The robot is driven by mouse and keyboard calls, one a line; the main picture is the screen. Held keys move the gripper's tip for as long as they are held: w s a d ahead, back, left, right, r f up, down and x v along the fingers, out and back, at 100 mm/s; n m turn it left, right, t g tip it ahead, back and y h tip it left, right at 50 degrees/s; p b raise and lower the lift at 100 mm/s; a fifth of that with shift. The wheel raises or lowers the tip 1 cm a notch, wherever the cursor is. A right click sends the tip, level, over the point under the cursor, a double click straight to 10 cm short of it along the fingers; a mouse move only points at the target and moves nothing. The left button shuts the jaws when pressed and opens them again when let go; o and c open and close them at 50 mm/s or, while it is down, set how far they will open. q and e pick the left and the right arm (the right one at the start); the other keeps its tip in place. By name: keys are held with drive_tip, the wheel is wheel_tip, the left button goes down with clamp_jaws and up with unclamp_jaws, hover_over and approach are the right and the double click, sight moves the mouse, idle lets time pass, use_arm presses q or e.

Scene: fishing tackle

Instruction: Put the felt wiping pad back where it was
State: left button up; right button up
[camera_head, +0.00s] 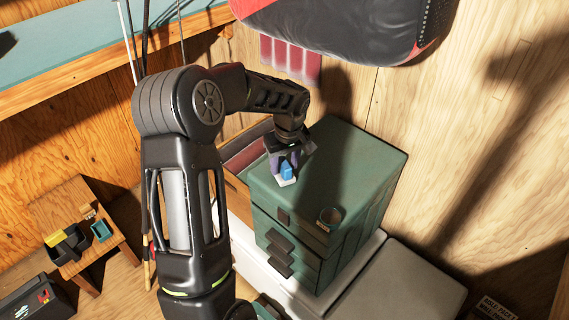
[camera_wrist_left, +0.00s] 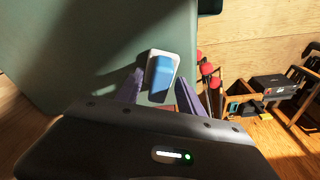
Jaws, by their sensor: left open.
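The felt wiping pad, with a blue grip (camera_head: 286,171) on a white base, is at the left edge of the green drawer cabinet's top (camera_head: 352,160). In the left wrist view the pad (camera_wrist_left: 161,77) shows between and just beyond the purple fingers. My left gripper (camera_head: 284,160) is open and points down at the pad, one finger on each side with visible gaps. Whether the base fully touches the cabinet top cannot be told. My right gripper is not in view.
A wooden box (camera_head: 236,190) is left of the cabinet. A red and black bag (camera_head: 340,28) hangs above. A small wooden table (camera_head: 75,192) with containers is far left. The rear cabinet top is clear.

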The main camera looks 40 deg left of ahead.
sight(287, 168)
use_arm(q)
drive_tip(key=shift+r, duration=0.15)
wheel_tip(287, 168, up, 12)
drive_tip(key=d+b, duration=0.1)
drive_tip(key=shift+s+d, duration=0.3)
drive_tip(key=shift+s, duration=0.15)
idle(0.8)
